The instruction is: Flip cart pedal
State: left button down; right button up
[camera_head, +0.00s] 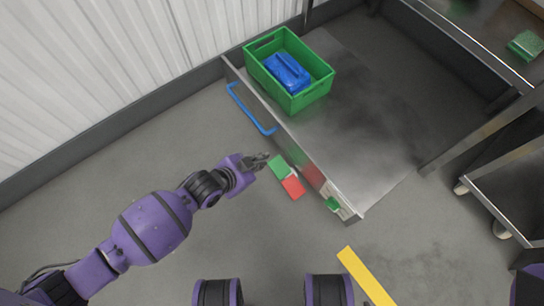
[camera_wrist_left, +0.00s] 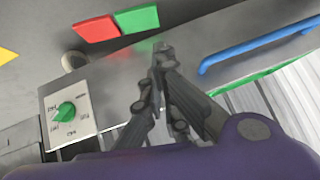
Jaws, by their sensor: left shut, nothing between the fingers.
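The cart pedal has a green half (camera_head: 278,166) and a red half (camera_head: 293,187), side by side low on the near side of the steel cart. In the left wrist view the red half (camera_wrist_left: 97,29) and green half (camera_wrist_left: 137,18) lie beyond the cart's edge. My left gripper (camera_head: 265,159) is shut and empty, just left of the green half in the head view. In the left wrist view its fingertips (camera_wrist_left: 163,48) are close to the green half; I cannot tell whether they touch it. My right gripper is out of view.
The cart's side panel (camera_head: 355,217) bears a green knob (camera_head: 332,204) and a blue handle (camera_head: 250,109). A green crate (camera_head: 313,91) holding a blue object (camera_head: 287,72) stands on the cart. A yellow strip (camera_head: 364,275) lies on the floor. Bare floor surrounds my left arm.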

pick_arm(q)
jog(key=shift+d+r, duration=0.1)
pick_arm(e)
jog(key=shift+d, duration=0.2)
pick_arm(q)
jog(key=shift+w, duration=0.1)
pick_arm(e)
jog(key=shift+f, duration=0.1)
pick_arm(q)
jog(key=b, duration=0.5)
send_over(273, 163)
jog(key=s, duration=0.2)
jog(key=f, duration=0.6)
jog(key=shift+w+d+f, duration=0.15)
jog(key=shift+w+f, duration=0.1)
jog(key=shift+f, duration=0.15)
jog(key=shift+w+f+b, duration=0.25)
jog(key=shift+f+b, duration=0.2)
jog(key=shift+f, duration=0.2)
jog(key=shift+w+f+b, duration=0.2)
jog(key=shift+f+b, duration=0.25)
jog(key=shift+f, duration=0.15)
jog(key=shift+w+f+b, duration=0.25)
jog(key=shift+f+b, duration=0.25)
jog(key=shift+f, duration=0.2)
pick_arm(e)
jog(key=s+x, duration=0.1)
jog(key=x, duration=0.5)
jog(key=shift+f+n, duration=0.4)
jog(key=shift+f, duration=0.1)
